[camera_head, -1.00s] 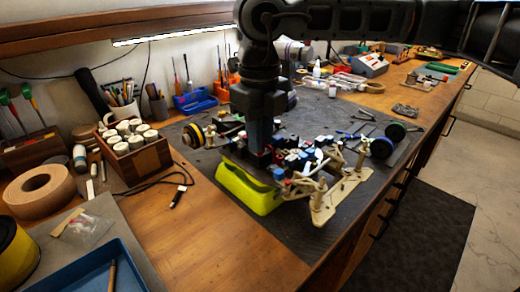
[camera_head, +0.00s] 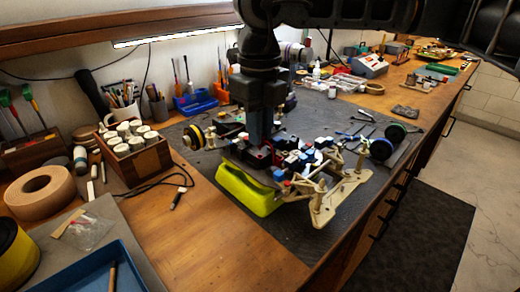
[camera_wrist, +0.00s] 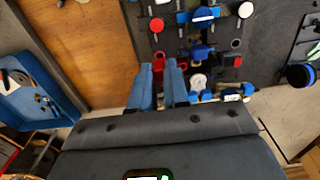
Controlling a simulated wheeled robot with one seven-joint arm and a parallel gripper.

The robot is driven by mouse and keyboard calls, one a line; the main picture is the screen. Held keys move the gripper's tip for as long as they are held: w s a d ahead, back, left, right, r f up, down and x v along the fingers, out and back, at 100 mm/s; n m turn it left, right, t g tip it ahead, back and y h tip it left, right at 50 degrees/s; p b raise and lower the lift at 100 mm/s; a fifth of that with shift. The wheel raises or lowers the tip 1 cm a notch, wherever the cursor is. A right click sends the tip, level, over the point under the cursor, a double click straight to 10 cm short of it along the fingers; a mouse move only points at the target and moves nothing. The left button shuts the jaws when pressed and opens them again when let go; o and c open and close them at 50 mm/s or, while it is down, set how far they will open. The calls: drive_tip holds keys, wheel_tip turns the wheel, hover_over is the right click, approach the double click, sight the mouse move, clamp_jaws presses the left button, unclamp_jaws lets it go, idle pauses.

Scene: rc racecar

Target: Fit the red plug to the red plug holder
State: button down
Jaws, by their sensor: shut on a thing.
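My gripper (camera_head: 257,148) points down over the rear-left part of the RC car chassis (camera_head: 325,200). In the wrist view its two blue-grey fingers (camera_wrist: 159,68) are close together, shut on a small part that looks like the red plug (camera_wrist: 159,58). Only a bit of red shows at the fingertips, so most of it is hidden. On the car ahead of the fingers is a round red cap (camera_wrist: 157,25). I cannot tell for sure which red part is the holder.
The car rests on a yellow-green stand (camera_head: 245,190) on a dark mat. A wooden box of white jars (camera_head: 135,150), a black cable (camera_head: 180,190) and a blue tray (camera_head: 85,275) lie left. Blue connectors and a white cap (camera_wrist: 245,10) crowd the chassis.

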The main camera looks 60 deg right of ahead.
drive_tip(key=shift+r, duration=1.25)
drive_tip(key=shift+p, duration=0.3)
drive_tip(key=s+d+r+p, duration=0.2)
drive_tip(key=s+p, duration=0.1)
drive_tip(key=shift+s+d+r, duration=0.1)
drive_tip(key=shift+s+r, duration=0.1)
drive_tip(key=shift+r, duration=0.1)
drive_tip(key=shift+f+b, duration=0.15)
drive_tip(key=shift+b, duration=0.5)
wheel_tip(320, 180, down, 6)
drive_tip(key=b, duration=0.6)
drive_tip(key=shift+r, duration=0.2)
